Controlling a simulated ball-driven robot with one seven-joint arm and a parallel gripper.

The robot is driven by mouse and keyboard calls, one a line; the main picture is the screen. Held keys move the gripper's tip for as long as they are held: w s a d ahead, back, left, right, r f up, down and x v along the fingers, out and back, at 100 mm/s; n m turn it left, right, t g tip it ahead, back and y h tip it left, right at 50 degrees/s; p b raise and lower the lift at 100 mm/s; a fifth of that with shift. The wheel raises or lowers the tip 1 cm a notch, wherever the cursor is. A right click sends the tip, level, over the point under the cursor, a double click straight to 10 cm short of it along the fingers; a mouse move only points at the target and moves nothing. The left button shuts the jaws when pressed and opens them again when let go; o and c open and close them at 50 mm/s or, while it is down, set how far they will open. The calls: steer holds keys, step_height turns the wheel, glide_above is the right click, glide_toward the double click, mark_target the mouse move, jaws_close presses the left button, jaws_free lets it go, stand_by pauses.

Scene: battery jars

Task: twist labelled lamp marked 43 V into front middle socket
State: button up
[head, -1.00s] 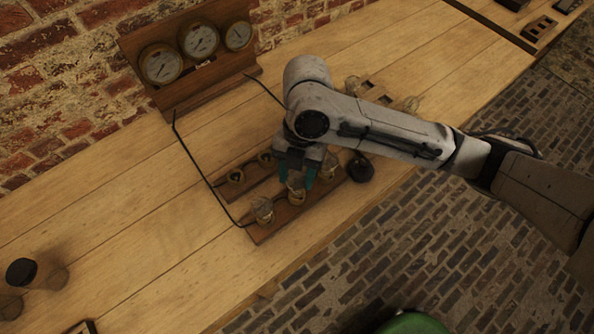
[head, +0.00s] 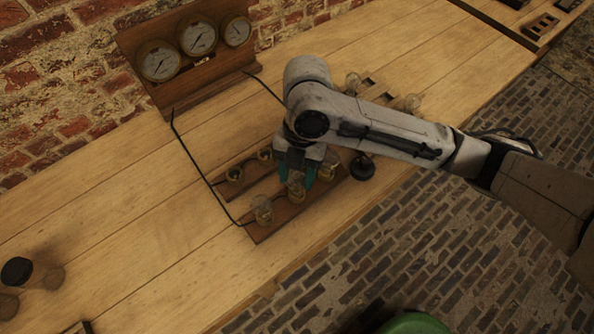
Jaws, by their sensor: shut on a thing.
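My gripper (head: 297,178) points down over the front wooden socket strip (head: 268,230). Its teal fingers are shut on a glass lamp (head: 296,190) at the middle socket of the front row. The lamp looks upright, with its brass base at the socket; how deep it sits I cannot tell. Its 43 V label cannot be read from here.
A back strip (head: 225,190) holds small brass sockets. A black round knob (head: 362,167) sits right of the front strip. A gauge panel (head: 197,38) stands at the wall with black cables. A wooden lamp rack (head: 380,90) lies behind my arm.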

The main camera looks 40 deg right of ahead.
steer(key=shift+f, duration=0.15)
stand_by(0.3)
steer(key=m, duration=0.3)
steer(key=shift+s+m+t, duration=0.1)
steer(key=shift+m+t, duration=0.3)
steer(key=m, duration=0.2)
steer(key=shift+m+t+y, duration=0.3)
steer(key=shift+m+t, duration=0.1)
steer(key=shift+b, duration=0.35)
steer(key=m+b, duration=0.1)
steer(key=m, duration=0.1)
steer(key=shift+f+m+t, duration=0.15)
steer(key=shift+m+t, duration=0.25)
steer(key=m+b, duration=0.1)
steer(key=m, duration=0.2)
steer(key=shift+m+t, duration=0.3)
steer(key=shift+t, duration=0.1)
